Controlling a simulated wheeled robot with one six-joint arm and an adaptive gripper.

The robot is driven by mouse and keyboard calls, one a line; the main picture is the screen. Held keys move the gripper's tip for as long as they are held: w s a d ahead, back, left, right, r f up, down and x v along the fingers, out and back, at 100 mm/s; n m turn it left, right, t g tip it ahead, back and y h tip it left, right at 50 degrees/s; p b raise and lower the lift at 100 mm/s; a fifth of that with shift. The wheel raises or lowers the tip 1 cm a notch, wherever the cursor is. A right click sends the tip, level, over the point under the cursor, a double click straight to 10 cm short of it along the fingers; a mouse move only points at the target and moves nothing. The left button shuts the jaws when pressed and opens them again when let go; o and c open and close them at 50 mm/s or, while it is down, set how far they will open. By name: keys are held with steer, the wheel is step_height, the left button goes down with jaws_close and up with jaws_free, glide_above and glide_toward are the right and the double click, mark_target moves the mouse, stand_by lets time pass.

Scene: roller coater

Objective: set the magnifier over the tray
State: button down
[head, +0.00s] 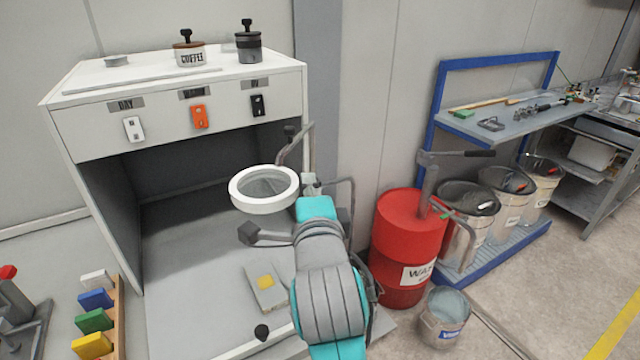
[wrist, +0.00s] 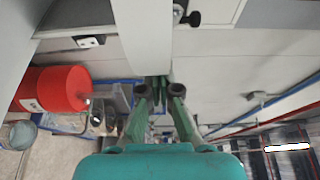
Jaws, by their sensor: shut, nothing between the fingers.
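The magnifier (head: 292,187) is a white ring with a clear lens on a jointed grey arm (head: 298,142), held above the floor of the open booth at its right side. A small pale plate with a yellow square (head: 254,277) lies below it on the booth floor; it may be the tray, but I cannot tell. My gripper (head: 311,182) is beside the ring's right edge, its fingers partly hidden by my wrist. In the wrist view my gripper (wrist: 160,90) is shut and empty, near a pale band that I cannot identify. Whether it touches the magnifier is unclear.
A rack of coloured blocks (head: 117,310) is at the lower left.

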mark_target(288, 172)
steer(key=shift+a, duration=0.1)
steer(key=shift+s+a, duration=0.1)
steer(key=shift+a, duration=1.45)
